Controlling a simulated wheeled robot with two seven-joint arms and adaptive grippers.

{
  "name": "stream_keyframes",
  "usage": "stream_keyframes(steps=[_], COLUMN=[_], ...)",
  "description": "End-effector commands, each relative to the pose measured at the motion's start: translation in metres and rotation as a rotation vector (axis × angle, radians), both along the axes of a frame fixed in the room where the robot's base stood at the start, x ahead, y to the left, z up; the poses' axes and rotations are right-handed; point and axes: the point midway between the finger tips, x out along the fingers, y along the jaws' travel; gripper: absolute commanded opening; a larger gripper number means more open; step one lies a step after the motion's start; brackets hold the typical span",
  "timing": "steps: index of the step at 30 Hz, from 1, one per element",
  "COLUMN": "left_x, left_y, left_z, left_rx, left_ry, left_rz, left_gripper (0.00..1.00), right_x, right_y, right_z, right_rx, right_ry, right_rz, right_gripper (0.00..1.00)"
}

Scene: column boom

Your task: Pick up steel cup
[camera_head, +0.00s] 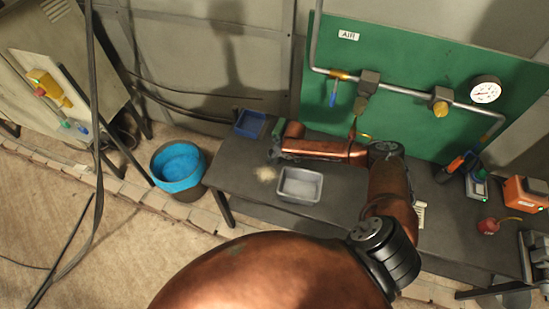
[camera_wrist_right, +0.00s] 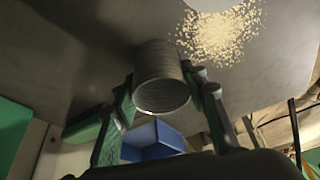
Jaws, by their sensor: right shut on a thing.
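The steel cup (camera_wrist_right: 160,78) is a grey ribbed cylinder in the right wrist view. My right gripper (camera_wrist_right: 163,88) is shut on it, with one green finger on each side of the wall. In the head view my right gripper (camera_head: 277,143) is at the far left part of the dark bench, at the end of my copper arm. The cup cannot be made out there. I cannot tell whether the cup touches the bench top. My left gripper is not in view.
A pale grain pile (camera_head: 265,174) and a grey metal tray (camera_head: 299,186) are on the bench (camera_head: 240,180) near the gripper. A blue bin (camera_head: 250,123) stands behind. A blue-lined bucket (camera_head: 179,168) is on the floor. Pipes and a gauge (camera_head: 486,90) hang on the green board.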

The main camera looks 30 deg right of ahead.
Motion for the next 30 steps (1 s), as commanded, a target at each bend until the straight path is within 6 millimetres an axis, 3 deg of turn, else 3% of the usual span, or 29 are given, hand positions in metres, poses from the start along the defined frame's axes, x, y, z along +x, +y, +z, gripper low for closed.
stream_keyframes(steps=[8,20,25,30], left_x=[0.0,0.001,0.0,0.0], left_y=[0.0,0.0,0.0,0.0], left_z=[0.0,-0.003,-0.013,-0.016], left_rx=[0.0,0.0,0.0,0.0], left_ry=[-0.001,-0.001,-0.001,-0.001], left_rz=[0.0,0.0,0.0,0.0], left_gripper=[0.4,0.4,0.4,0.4], right_x=[0.0,0.001,0.001,-0.024], right_y=[0.0,0.0,0.0,0.012], right_z=[0.0,0.006,0.029,0.062], right_rx=[0.0,0.0,0.0,0.001], right_ry=[0.0,-0.002,-0.004,-0.002], right_rz=[0.0,0.001,0.001,0.003], right_gripper=[0.15,0.14,0.14,0.14])
